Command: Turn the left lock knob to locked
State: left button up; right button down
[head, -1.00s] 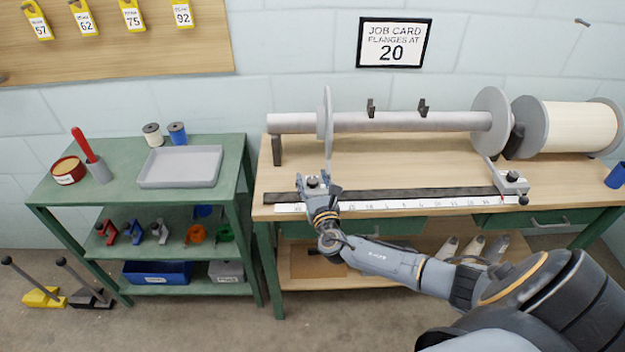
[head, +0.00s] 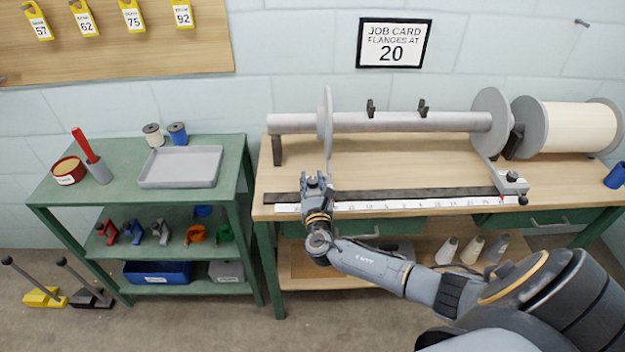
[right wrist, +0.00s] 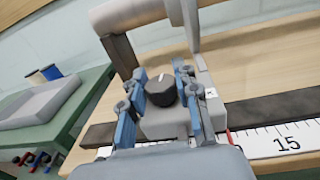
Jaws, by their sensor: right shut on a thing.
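The left lock knob (right wrist: 161,90) is a dark round knob with a white pointer line. The line leans up and to the right in the right wrist view. It sits on the grey left flange carriage (right wrist: 162,124), beside the metal rule. My right gripper (head: 314,186) comes down over this carriage at the left end of the rule. In the right wrist view the blue fingers of my right gripper (right wrist: 160,92) stand on both sides of the knob, shut on it. A small label (right wrist: 211,93) beside it is too small to read. My left gripper is out of view.
The left flange disc (head: 327,125) rises just behind my gripper on the roller (head: 375,122). The right carriage (head: 513,186) with its own knob stands at the rule's far end. A green shelf (head: 120,180) stands to the left. The bench top (head: 400,160) between the carriages is mostly clear.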

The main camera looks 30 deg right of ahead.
jog(key=shift+a+m+g+h, duration=0.1)
jog(key=shift+m+g+h, duration=0.5)
jog(key=shift+m+h, duration=0.4)
jog(key=m+g+h, duration=0.1)
jog(key=g+h, duration=0.1)
jog(key=shift+w+f+m+h+b, duration=0.1)
jog(key=shift+m+h+b, duration=0.2)
jog(key=shift+b, duration=0.1)
jog(key=m+g+h+b, duration=0.2)
jog(key=g, duration=0.1)
jog(key=shift+f+m, duration=0.1)
jog(key=shift+m, duration=0.2)
jog(key=m+g+h+b, duration=0.1)
jog(key=m+g+b, duration=0.1)
jog(key=g, duration=0.1)
jog(key=m+g+h+b, duration=0.1)
jog(key=m+g+b, duration=0.1)
jog(key=g, duration=0.1)
jog(key=shift+h+b, duration=0.3)
jog(key=shift+b, duration=0.1)
jog(key=shift+r+m+g+b, duration=0.25)
jog(key=shift+m+g+b, duration=0.65)
jog(key=shift+g+b, duration=0.45)
jog(key=c, duration=1)
grip_release()
jog(key=shift+o, duration=0.2)
